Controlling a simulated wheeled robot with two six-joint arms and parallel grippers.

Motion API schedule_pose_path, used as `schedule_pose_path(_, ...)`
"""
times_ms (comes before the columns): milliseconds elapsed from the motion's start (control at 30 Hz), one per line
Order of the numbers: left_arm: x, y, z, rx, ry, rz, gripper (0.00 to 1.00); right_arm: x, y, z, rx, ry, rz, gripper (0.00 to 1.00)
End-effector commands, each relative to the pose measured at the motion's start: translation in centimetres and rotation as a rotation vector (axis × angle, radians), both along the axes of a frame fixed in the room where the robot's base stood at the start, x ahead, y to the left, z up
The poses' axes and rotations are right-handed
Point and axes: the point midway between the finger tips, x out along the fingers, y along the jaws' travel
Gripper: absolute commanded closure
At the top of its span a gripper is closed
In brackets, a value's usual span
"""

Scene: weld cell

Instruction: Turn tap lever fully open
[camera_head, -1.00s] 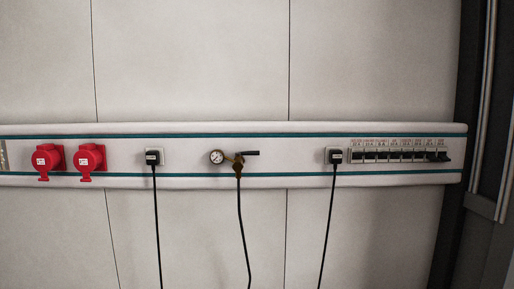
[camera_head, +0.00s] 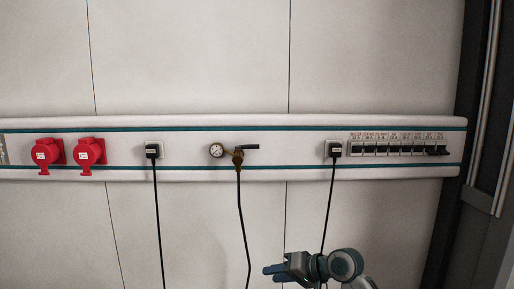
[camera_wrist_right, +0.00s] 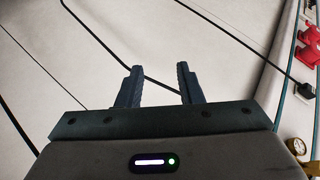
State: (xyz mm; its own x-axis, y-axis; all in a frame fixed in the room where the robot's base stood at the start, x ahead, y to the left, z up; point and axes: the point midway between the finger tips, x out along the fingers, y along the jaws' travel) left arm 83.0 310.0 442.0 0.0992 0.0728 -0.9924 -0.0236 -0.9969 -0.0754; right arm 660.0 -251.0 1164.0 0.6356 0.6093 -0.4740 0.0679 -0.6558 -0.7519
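The tap (camera_head: 238,158) is a small brass fitting on the white wall rail. Its black lever (camera_head: 250,147) points right, about level. A round gauge (camera_head: 217,151) sits left of the tap, and a black hose (camera_head: 241,215) hangs from it. In the right wrist view the gauge (camera_wrist_right: 297,146) shows at the lower right edge; the lever is not visible there. My right gripper (camera_head: 272,270) is well below the tap and slightly right, fingers toward the left. In its wrist view the fingers (camera_wrist_right: 158,86) are apart with nothing held. My left gripper is out of view.
Two red sockets (camera_head: 90,152) are on the rail at left. Black plugs with hanging cables sit either side of the tap (camera_head: 153,150) (camera_head: 333,149). A breaker row (camera_head: 398,148) is at right. The right cable passes behind my right arm.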

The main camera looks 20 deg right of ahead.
Motion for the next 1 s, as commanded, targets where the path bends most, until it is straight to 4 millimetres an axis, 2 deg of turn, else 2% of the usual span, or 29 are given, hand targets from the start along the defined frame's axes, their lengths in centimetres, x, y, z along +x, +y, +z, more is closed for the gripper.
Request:
schedule_pose_path(33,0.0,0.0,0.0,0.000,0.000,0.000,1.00,1.8,-0.7,3.7,0.062,-0.023,-0.005,0.67)
schedule_pose_path(167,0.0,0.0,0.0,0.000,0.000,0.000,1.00,4.8,-2.4,12.5,0.245,-0.053,-0.002,0.67)
schedule_pose_path(200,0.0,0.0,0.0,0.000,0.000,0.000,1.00,5.4,-2.9,15.2,0.301,-0.060,0.002,0.67)
schedule_pose_path(300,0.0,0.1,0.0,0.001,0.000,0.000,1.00,6.4,-4.4,21.6,0.428,-0.078,0.016,0.67)
schedule_pose_path(400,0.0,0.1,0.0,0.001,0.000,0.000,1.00,6.6,-5.7,26.6,0.528,-0.090,0.033,0.67)
schedule_pose_path(433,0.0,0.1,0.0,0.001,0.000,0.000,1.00,6.6,-6.0,27.8,0.551,-0.091,0.038,0.67)
schedule_pose_path(533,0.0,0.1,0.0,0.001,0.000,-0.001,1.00,6.5,-6.7,30.4,0.606,-0.096,0.050,0.67)
schedule_pose_path(667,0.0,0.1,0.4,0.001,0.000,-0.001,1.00,6.6,-6.7,31.7,0.632,-0.096,0.057,0.67)
schedule_pose_path(767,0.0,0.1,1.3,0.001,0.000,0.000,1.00,7.3,-5.7,32.0,0.633,-0.096,0.060,0.67)
schedule_pose_path(1000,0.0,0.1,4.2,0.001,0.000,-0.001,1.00,10.1,-2.1,32.4,0.633,-0.093,0.058,0.67)
